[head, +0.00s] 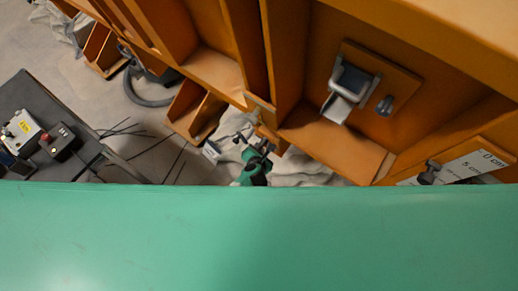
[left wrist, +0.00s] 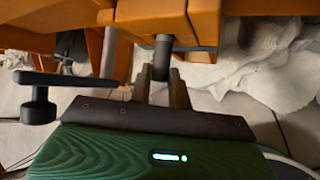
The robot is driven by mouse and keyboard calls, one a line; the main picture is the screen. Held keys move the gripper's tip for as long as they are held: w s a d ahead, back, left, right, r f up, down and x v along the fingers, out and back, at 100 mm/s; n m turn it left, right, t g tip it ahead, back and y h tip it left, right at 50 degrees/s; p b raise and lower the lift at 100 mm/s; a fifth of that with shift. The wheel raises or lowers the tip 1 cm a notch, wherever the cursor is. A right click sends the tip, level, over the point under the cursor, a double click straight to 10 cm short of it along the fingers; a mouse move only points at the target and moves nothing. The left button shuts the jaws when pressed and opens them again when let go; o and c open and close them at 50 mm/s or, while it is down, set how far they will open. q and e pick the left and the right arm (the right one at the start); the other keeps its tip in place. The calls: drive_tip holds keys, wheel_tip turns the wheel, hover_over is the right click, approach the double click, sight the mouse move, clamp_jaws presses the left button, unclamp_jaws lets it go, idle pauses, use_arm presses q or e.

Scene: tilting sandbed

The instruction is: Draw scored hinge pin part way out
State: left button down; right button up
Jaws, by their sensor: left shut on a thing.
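The hinge pin (left wrist: 162,58) is a dark cylinder in the left wrist view, running up to the orange hinge bracket (left wrist: 150,12). My left gripper (left wrist: 162,84) is shut on the pin's near end, with one finger on each side. In the head view my left gripper (head: 262,149) is small and sits just below the orange frame's lower edge. The pin is too small to make out clearly there. Score marks cannot be made out in either view. My right gripper is not in view.
The orange ribbed frame (head: 330,150) fills the upper right, with a metal latch (head: 352,83) and a scale plate (head: 468,166). A black lever with a knob (left wrist: 38,112) is left of my gripper. Pale crumpled cloth (left wrist: 262,62) lies behind. A grey cart (head: 45,95) holds control boxes.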

use_arm(q)
drive_tip(key=shift+s, duration=0.1)
drive_tip(key=shift+s+a+f, duration=0.1)
drive_tip(key=shift+s+a, duration=0.3)
drive_tip(key=shift+s, duration=0.1)
drive_tip(key=shift+s+a, duration=0.1)
drive_tip(key=shift+s+a+f+p, duration=0.1)
drive_tip(key=shift+s+a+p, duration=0.2)
drive_tip(key=shift+s, duration=0.1)
idle(0.4)
